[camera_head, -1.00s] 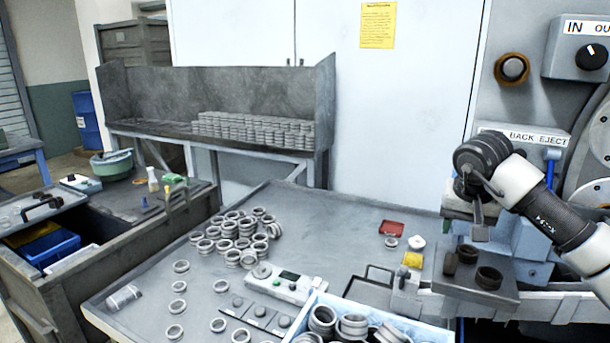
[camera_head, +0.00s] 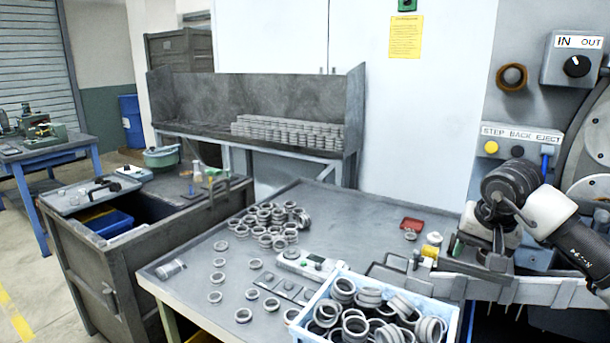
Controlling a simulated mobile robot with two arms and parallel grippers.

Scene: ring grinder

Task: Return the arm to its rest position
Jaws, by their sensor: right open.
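My right arm (camera_head: 568,235) comes in from the right edge, with its dark wrist joint (camera_head: 512,182) in front of the grinder machine. My right gripper (camera_head: 497,242) hangs below the wrist, pointing down close above the fixture at the right end of the table. It is small and partly hidden by the wrist and arm. I see no ring held in it. My left arm and gripper are not in view.
A blue crate of rings (camera_head: 325,290) stands at the table's front. Loose rings (camera_head: 270,225) lie on the grey table (camera_head: 335,205), beside a control box (camera_head: 305,263). Machine panels with a STEP BACK EJECT label (camera_head: 520,134) stand behind my arm. The table's back middle is clear.

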